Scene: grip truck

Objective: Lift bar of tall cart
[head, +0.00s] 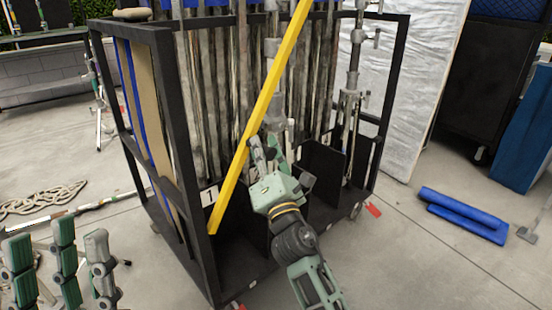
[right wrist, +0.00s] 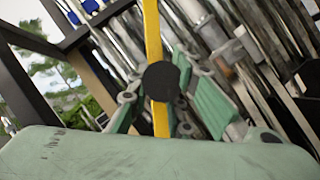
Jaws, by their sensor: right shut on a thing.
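A long yellow bar (head: 277,80) slants across the front of the tall black cart (head: 176,110) in the head view. Its top runs out of the picture, and its lower end is near the cart's front left post, low down. I cannot tell whether that end touches the cart. My right gripper (head: 262,150) is shut on the yellow bar about midway along its visible length. In the right wrist view the bar (right wrist: 153,35) passes between the green fingers, partly hidden by a dark round part. My left gripper (head: 62,262) is at the lower left, fingers spread and empty.
Several metal poles (head: 209,90) and stands fill the cart behind the bar. Blue rolls (head: 462,206) lie on the floor at right, and a rope (head: 42,198) lies at left. A silver-wrapped panel (head: 412,80) stands behind. Floor at the front right is clear.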

